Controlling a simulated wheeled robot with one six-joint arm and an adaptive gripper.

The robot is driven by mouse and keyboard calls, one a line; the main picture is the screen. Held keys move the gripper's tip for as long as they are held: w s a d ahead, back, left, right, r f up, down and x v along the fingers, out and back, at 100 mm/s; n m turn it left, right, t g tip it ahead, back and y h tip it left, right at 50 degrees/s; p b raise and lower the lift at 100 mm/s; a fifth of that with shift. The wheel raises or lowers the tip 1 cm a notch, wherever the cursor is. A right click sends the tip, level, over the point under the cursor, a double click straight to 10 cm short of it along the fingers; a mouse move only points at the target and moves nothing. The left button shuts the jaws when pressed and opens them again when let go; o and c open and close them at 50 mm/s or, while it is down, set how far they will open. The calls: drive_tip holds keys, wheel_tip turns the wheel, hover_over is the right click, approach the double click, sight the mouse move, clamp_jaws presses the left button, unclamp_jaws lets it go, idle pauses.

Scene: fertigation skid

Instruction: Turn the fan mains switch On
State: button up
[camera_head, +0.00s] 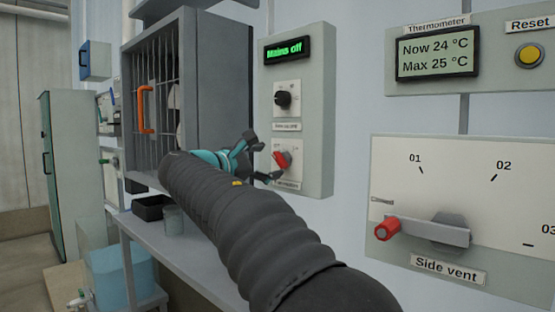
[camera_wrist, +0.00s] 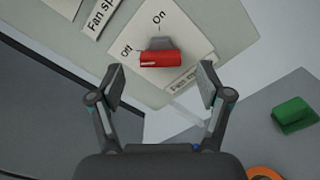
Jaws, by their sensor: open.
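The fan mains switch is a red rotary knob (camera_head: 282,160) on a white plate, low on the grey wall panel. In the wrist view the red knob (camera_wrist: 160,58) lies crosswise, its white mark at the left end by the "Off" label; "On" is printed above it. The panel display (camera_head: 286,49) reads "Mains off" in green. My gripper (camera_head: 260,160) is at the left of the knob in the head view. In the wrist view my gripper (camera_wrist: 162,84) is open and empty, its fingertips spread on either side just below the knob, with no visible contact.
A black knob (camera_head: 284,97) sits above the switch. A caged fan box (camera_head: 165,95) with an orange handle (camera_head: 145,109) stands left of the panel. The side vent lever (camera_head: 420,232) and thermometer (camera_head: 438,52) are at right. A bench (camera_head: 190,255) runs below.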

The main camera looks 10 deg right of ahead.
sight(278, 160)
drive_tip(key=shift+x, duration=2)
drive_tip(key=c, duration=1.2)
